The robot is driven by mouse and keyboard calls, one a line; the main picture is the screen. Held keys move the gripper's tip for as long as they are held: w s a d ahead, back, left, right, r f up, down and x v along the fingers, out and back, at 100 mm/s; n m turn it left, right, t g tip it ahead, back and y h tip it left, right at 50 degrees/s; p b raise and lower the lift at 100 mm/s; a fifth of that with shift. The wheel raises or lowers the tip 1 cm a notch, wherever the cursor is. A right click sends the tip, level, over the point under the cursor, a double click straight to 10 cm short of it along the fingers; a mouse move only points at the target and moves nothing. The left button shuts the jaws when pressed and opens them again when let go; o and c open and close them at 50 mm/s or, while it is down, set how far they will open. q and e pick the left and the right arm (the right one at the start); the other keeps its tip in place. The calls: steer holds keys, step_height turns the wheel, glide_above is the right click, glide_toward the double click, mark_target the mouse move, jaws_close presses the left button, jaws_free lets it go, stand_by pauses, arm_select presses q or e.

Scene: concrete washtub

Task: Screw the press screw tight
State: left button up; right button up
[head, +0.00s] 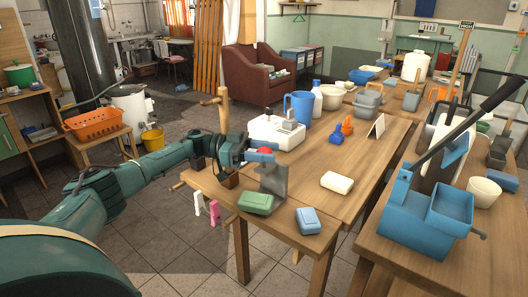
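My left gripper (263,152) reaches in from the left over the near end of the wooden table. Its blue fingertips are at a small red knob-like part (265,150), one above and one below it in the picture. A grey metal stand (274,178) is just below the fingertips. I cannot tell whether the fingers touch or grip the red part. No part is plainly recognisable as the press screw; the red part may belong to it. A wooden post with a side handle (222,103) rises behind my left wrist. My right gripper is not in view.
A green box (256,203), a blue box (308,220) and a cream block (336,182) lie near the stand. A white appliance (277,131) and blue jug (299,107) stand behind. A blue lever device (425,215) occupies the right table. Pegs hang at the front edge.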

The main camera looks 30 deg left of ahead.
arm_select(q)
steer(key=shift+o, duration=1.2)
steer(key=shift+a, duration=0.1)
